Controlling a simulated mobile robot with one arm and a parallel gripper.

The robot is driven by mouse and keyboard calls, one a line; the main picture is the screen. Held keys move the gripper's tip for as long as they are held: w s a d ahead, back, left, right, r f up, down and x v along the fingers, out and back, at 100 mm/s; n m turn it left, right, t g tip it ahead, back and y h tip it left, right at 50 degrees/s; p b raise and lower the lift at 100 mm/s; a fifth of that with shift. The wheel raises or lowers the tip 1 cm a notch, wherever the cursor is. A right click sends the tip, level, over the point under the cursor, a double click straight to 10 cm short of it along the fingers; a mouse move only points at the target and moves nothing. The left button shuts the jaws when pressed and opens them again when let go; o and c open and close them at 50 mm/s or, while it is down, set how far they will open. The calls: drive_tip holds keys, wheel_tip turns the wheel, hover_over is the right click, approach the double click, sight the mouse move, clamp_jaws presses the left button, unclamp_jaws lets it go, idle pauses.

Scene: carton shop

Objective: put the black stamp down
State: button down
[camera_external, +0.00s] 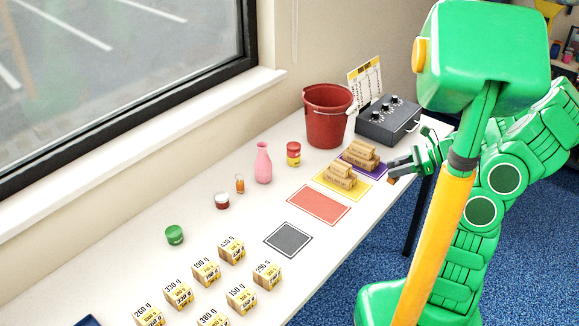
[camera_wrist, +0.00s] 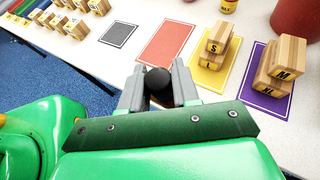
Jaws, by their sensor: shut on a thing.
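The black stamp (camera_wrist: 158,82) shows in the wrist view as a round black knob between my fingertips. Its lower part is hidden there. My gripper (camera_wrist: 158,92) is shut on it. In the external view my gripper (camera_external: 398,170) is at the table's front edge, just right of the yellow and purple mats. A small brown piece shows under its fingers, too small to make out clearly. I cannot tell how high the stamp is held.
Grey (camera_external: 289,240), red (camera_external: 318,205), yellow (camera_external: 330,187) and purple (camera_external: 376,172) mats lie in a row. Cartons are stacked on the yellow and purple ones; grey and red are bare. Several weight-marked cartons (camera_external: 232,250) stand front left. A bucket (camera_external: 325,120) and control box (camera_external: 388,122) stand behind.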

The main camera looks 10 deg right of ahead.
drive_tip(key=shift+s+r, duration=0.25)
drive_tip(key=shift+s, duration=0.25)
drive_tip(key=shift+s+r, duration=0.2)
drive_tip(key=shift+s, duration=0.3)
